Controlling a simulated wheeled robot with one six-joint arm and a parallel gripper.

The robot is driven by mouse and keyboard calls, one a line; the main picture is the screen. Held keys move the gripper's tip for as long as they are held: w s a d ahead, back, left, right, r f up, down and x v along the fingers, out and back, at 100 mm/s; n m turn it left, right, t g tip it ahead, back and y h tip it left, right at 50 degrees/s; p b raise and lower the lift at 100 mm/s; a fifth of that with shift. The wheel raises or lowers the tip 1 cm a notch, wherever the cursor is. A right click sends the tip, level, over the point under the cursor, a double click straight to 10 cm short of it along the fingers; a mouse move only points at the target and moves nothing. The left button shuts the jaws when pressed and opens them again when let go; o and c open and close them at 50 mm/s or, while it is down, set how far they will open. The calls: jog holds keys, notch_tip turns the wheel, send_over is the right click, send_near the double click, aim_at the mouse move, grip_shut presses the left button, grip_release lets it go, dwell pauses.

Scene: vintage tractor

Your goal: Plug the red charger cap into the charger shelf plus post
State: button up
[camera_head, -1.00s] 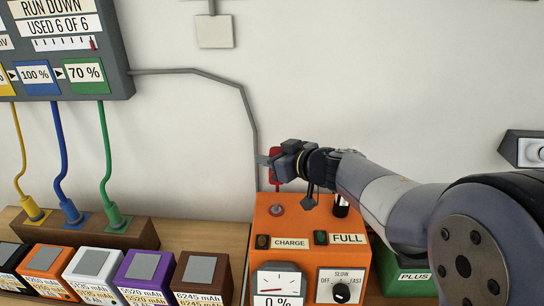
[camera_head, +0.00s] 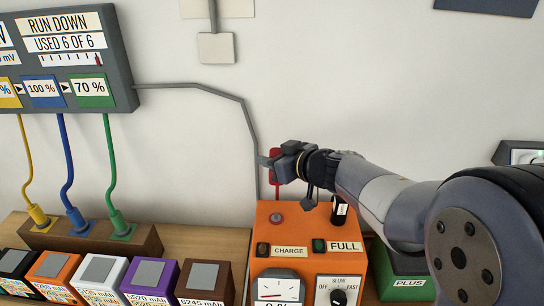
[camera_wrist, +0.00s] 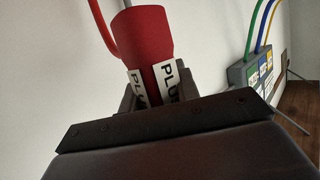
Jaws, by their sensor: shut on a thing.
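My gripper (camera_head: 274,166) is shut on the red charger cap (camera_head: 276,156), above the orange charger (camera_head: 262,236). The cap stands roughly upright, its middle partly hidden by the jaws. In the wrist view the red cap (camera_wrist: 145,42) with white "PLU…" labels sits between the jaws, and a red cable runs at its upper left. A small round post with a reddish ring (camera_head: 277,218) is on the charger's top, almost straight below the cap in the head view. A gap shows between them.
A black upright piece (camera_head: 340,210) stands at the charger's right, close under my arm. A green box marked PLUS (camera_head: 408,282) is right of it. Several battery blocks (camera_head: 98,272) and a brown block with plugs (camera_head: 95,236) are left.

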jog(key=shift+r+p, duration=1.05)
